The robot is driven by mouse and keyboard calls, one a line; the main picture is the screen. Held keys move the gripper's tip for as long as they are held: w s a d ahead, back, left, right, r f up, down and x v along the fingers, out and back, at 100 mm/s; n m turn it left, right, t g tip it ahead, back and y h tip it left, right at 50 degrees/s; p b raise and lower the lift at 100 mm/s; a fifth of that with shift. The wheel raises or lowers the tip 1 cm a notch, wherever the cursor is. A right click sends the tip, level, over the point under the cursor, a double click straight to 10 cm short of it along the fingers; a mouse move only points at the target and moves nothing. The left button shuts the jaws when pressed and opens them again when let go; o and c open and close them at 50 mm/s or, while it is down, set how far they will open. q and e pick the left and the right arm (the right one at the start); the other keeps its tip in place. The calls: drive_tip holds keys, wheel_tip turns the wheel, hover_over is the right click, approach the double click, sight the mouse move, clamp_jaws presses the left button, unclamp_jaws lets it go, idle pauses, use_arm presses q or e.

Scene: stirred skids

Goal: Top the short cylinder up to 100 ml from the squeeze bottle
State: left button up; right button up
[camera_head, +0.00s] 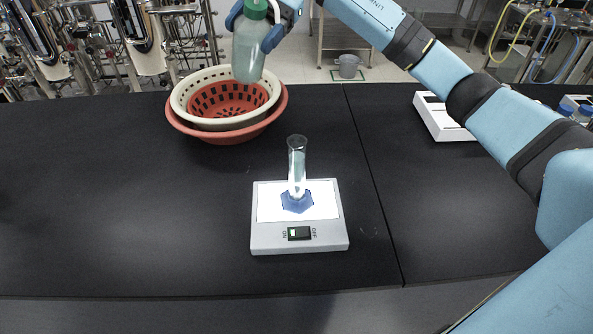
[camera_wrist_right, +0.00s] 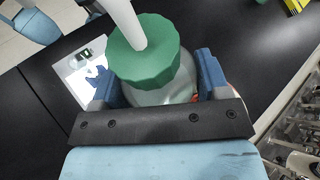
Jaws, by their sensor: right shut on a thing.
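My right gripper (camera_head: 262,20) is shut on the squeeze bottle (camera_head: 248,52), a translucent bottle with a green cap. The bottle is held up in the air, slightly tilted, above and left of the cylinder and apart from it. In the right wrist view, its green cap (camera_wrist_right: 145,58) and white spout sit between the blue fingers. My left gripper is not in view.
A red and a cream basket (camera_head: 180,118), nested, stand at the table's back edge, below the bottle. The black table (camera_head: 120,220) is clear at left and front.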

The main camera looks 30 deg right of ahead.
drive_tip(key=shift+w+r+m+g+p, duration=0.35)
drive_tip(key=shift+w+r+p, duration=0.55)
drive_tip(key=shift+r, duration=0.3)
drive_tip(key=w+r+m+g+p, duration=0.2)
drive_tip(key=w+p, duration=0.3)
drive_tip(key=w, duration=0.2)
drive_tip(key=shift+w+a+r, duration=0.25)
drive_tip(key=shift+w+a, duration=0.05)
drive_tip(key=shift+w, duration=0.05)
drive_tip(key=shift+g, duration=0.25)
idle(0.9)
drive_tip(key=s+f+t+p, duration=0.1)
drive_tip(key=s+f, duration=0.1)
drive_tip(key=s+d+f+m+t+y+p, duration=0.1)
drive_tip(key=s+f, duration=0.1)
drive_tip(key=s+d+f+m+t+p, duration=0.1)
drive_tip(key=s+f+p, duration=0.1)
drive_tip(key=shift+d+f+y, duration=0.1)
drive_tip(key=shift+f+y, duration=0.15)
drive_tip(key=shift+y, duration=0.05)
drive_tip(key=s+d+f+m+t+p, duration=0.2)
drive_tip(key=s+t, duration=0.3)
drive_tip(key=s, duration=0.4)
drive_tip(key=shift+d+t+h+p, duration=0.3)
drive_tip(key=shift+d+h+p, duration=0.1)
drive_tip(key=shift+d+p, duration=0.5)
